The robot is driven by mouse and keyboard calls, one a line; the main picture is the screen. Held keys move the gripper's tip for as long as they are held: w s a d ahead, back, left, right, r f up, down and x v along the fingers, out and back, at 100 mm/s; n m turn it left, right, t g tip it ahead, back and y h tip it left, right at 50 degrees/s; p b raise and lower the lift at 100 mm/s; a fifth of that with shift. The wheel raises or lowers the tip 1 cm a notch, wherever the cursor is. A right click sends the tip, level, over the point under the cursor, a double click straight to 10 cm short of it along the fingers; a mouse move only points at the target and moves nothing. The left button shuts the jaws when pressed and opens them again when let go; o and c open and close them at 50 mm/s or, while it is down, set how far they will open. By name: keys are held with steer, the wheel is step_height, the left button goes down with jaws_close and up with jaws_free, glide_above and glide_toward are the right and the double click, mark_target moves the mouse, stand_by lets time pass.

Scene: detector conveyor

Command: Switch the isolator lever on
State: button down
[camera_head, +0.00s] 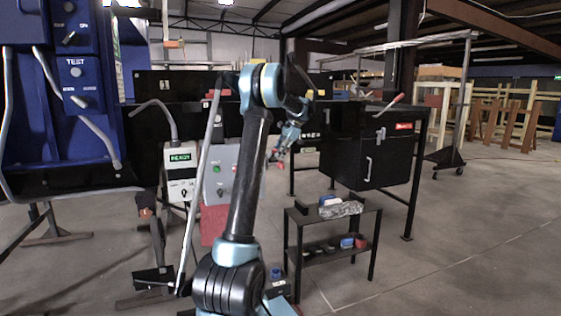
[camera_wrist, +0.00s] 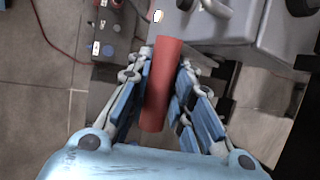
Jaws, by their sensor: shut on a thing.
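A red cylindrical handle (camera_wrist: 162,85), apparently the isolator lever's grip, stands between the blue fingers of my gripper (camera_wrist: 160,78) in the wrist view. The fingers are closed around it from both sides. Its far end points to the top of the picture, next to a grey box (camera_wrist: 278,32). In the head view my gripper (camera_head: 279,154) is at the end of my arm, to the right of the grey control box (camera_head: 217,174), with a little red showing at it. The lever's pivot and any on or off marks on it are hidden or too small to read.
A black cabinet (camera_head: 375,155) with another red-tipped lever (camera_head: 390,104) stands to the right. A low black shelf (camera_head: 331,220) with small items is in front of it. A blue test machine (camera_head: 60,100) is at the left.

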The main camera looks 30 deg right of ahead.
steer(key=shift+w+d+r, duration=0.15)
steer(key=shift+w+r, duration=0.65)
steer(key=shift+r, duration=0.05)
steer(key=c, duration=1.4)
jaws_free()
steer(key=v, duration=1.2)
steer(key=shift+w, duration=0.1)
